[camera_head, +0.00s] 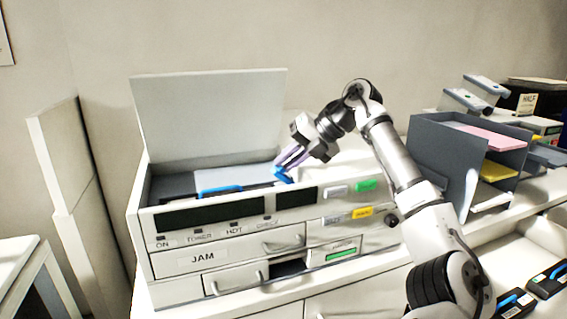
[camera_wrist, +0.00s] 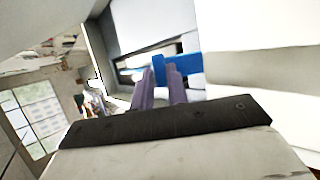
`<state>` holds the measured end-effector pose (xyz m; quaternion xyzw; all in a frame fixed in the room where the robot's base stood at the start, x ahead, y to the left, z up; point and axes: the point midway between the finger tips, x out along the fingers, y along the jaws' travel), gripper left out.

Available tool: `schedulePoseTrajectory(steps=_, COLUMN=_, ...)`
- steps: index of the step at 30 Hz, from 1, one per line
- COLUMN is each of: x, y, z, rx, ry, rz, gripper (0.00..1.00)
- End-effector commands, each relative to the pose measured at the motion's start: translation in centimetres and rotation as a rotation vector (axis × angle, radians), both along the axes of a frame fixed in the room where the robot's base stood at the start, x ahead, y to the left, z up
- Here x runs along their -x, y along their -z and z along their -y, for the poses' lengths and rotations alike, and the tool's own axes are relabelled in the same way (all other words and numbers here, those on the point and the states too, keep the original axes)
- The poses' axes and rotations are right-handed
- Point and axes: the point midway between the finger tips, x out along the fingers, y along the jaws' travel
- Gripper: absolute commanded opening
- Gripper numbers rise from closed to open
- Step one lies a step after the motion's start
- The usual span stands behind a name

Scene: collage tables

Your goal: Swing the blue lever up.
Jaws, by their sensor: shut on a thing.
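The blue lever (camera_head: 283,175) sits inside the open-topped printer (camera_head: 275,211), near the right end of its opening. It also shows in the wrist view (camera_wrist: 183,68), crossing between my purple fingertips. My gripper (camera_head: 287,163) reaches down from the upper right and is shut on the blue lever; the wrist view shows the two fingers (camera_wrist: 160,80) on it. The lever's lower part and pivot are hidden by the printer's front wall and my fingers. Its exact tilt is hard to tell.
The printer's raised lid (camera_head: 210,115) stands behind the opening. A second blue bar (camera_head: 221,189) lies at the left of the opening. A grey paper tray rack (camera_head: 455,160) stands at the right. Drawers are in the front below.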

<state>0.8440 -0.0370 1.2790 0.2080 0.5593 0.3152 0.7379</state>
Motion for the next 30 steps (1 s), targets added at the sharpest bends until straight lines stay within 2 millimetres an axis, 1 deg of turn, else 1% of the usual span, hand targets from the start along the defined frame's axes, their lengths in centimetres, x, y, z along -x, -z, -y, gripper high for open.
schedulePoseTrajectory(steps=9, x=-0.20, y=-0.09, z=0.61, rx=-0.086, ry=0.001, rz=-0.027, gripper=0.00)
schedulePoseTrajectory(steps=22, x=-0.21, y=-0.10, z=0.65, rx=-0.093, ry=0.000, rz=-0.031, gripper=0.00)
schedulePoseTrajectory(steps=23, x=-0.21, y=-0.10, z=0.65, rx=-0.093, ry=0.000, rz=-0.031, gripper=0.17)
schedulePoseTrajectory(steps=24, x=-0.21, y=-0.10, z=0.65, rx=-0.093, ry=0.000, rz=-0.031, gripper=0.22)
schedulePoseTrajectory(steps=27, x=-0.21, y=-0.10, z=0.65, rx=-0.093, ry=0.000, rz=-0.031, gripper=0.35)
schedulePoseTrajectory(steps=28, x=-0.21, y=-0.10, z=0.64, rx=-0.093, ry=0.000, rz=-0.031, gripper=0.37)
schedulePoseTrajectory(steps=30, x=-0.20, y=-0.10, z=0.64, rx=-0.093, ry=0.000, rz=-0.031, gripper=0.37)
